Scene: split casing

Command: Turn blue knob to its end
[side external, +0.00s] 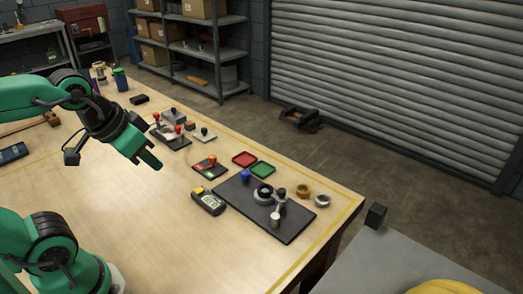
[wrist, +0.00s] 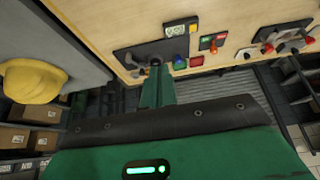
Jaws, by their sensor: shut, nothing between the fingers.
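The blue knob (side external: 245,175) stands on the back left part of a dark plate (side external: 232,198) on the wooden table. In the wrist view the blue knob (wrist: 179,60) shows just right of my fingertips. My gripper (side external: 153,163) is green, shut and empty. In the side view it hangs above the table, left of the plate and apart from the knob. My gripper also shows in the wrist view (wrist: 156,66), its fingers together. Any pointer or end mark on the knob is too small to make out.
The plate also carries a round dark part (side external: 264,193) and a grey post (side external: 275,219). A multimeter (side external: 208,201), red tray (side external: 244,159), green tray (side external: 262,170) and a small panel with a red knob (side external: 211,163) are near it. The table's front middle is clear.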

